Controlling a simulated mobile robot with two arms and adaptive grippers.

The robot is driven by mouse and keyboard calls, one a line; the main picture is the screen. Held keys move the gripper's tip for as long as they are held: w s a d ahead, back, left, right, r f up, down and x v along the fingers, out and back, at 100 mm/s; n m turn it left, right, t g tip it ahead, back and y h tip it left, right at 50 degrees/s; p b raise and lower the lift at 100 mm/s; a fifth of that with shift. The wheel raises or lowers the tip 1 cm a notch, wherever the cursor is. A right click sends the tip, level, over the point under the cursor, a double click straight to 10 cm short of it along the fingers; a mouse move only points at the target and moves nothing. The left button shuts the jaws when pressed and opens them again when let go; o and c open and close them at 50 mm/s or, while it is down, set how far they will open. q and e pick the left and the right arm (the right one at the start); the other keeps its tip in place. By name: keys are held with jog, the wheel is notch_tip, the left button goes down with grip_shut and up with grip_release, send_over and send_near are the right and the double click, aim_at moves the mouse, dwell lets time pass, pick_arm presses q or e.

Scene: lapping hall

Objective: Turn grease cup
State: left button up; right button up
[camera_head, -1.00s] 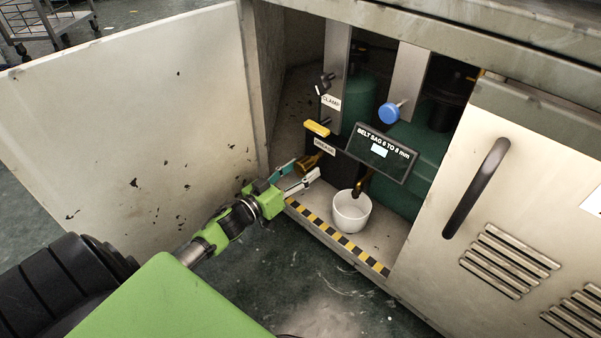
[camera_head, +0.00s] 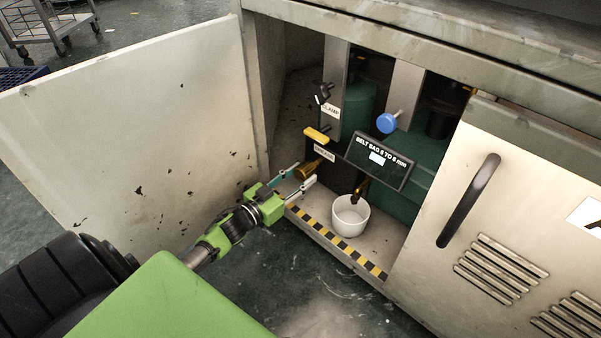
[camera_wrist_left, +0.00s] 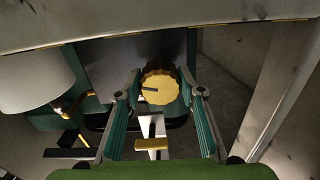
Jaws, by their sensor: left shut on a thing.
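The brass grease cup (camera_head: 307,169) sticks out below the GREASE label (camera_head: 324,153) inside the open cabinet. In the left wrist view its round, ridged yellow cap (camera_wrist_left: 160,88) faces me, with a dark mark on it. My left gripper (camera_head: 303,175) reaches in from the left, with one finger on each side of the cup, and is shut on it. In the left wrist view the two fingers (camera_wrist_left: 166,90) flank the cap. My right gripper is not in view.
The open door panel (camera_head: 130,130) stands left of my arm. A white cup (camera_head: 350,216) sits on the cabinet floor below a brass spout (camera_head: 361,189). A yellow handle (camera_head: 317,135), a blue knob (camera_head: 387,123) and a BELT SAG sign (camera_head: 380,160) are close by.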

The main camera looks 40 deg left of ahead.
pick_arm(q)
jog(key=m+p, duration=0.1)
jog(key=m, duration=0.1)
jog(key=shift+a+r+m, duration=0.1)
jog(key=shift+m, duration=0.2)
jog(key=shift+m+p, duration=0.5)
jog(key=shift+m, duration=0.9)
jog(key=o, duration=1.1)
jog(key=s, duration=0.4)
jog(key=s+a, duration=0.1)
jog(key=s, duration=0.3)
jog(key=s+a, duration=0.1)
jog(key=s, duration=0.3)
